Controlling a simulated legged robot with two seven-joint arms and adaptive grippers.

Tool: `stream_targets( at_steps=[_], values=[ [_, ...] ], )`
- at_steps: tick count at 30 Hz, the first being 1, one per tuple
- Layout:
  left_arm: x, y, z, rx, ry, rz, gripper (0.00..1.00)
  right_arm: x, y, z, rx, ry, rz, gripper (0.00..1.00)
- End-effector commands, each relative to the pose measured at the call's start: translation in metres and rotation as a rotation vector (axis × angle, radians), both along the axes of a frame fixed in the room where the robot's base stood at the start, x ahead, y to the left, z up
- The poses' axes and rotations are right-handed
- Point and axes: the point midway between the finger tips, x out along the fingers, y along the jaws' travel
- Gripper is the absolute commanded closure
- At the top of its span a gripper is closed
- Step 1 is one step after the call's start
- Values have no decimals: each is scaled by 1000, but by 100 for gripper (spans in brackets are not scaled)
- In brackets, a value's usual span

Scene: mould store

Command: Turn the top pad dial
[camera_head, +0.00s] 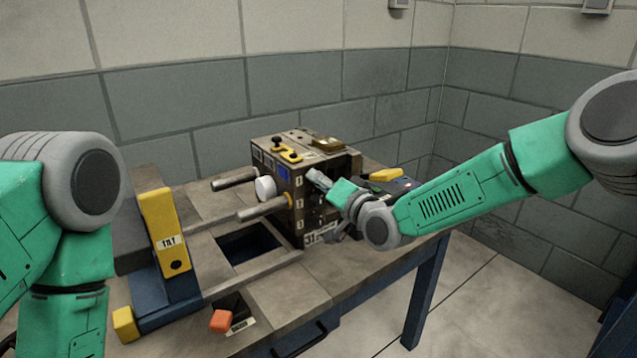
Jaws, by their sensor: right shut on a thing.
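A brown box-shaped unit (293,216) stands on the bench near the wall. A round white dial (265,188) sits on its left face between two bars. The top face of the unit carries yellow-and-black parts (287,154). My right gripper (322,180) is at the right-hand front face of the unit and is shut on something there. The gripper covers what it holds, and I cannot tell whether that is a dial. My left arm comes in at the left edge, and its gripper does not show.
A blue stand with a yellow plate marked TILT (160,223) is on the left. A square opening (250,243) lies in the bench top. An orange block (220,320) is near the front. A yellow-topped dark item (388,175) lies behind my right wrist. Floor is clear at right.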

Motion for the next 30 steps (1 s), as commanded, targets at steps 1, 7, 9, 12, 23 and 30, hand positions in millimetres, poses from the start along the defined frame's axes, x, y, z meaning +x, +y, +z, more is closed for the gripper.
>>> stream_targets(
  at_steps=[1, 7, 9, 12, 23, 30],
  values=[
    [0, 0, -2, 0, 0, 0, 60, -1, -1, -6, 27, 32, -1, 100],
    [0, 0, -6, 0, 0, 0, 60, -1, -1, -7, 138, 114, -1, 100],
    [0, 0, -8, 0, 0, 0, 60, -1, -1, -7, 169, 136, -1, 100],
    [0, 0, -9, 0, 0, 0, 60, -1, -1, -7, 203, 163, -1, 100],
    [0, 0, -11, 0, 0, 0, 60, -2, -1, -7, 254, 203, -1, 100],
    [0, 0, -11, 0, 0, 0, 60, -2, -1, -8, 256, 205, -1, 100]
  ],
)
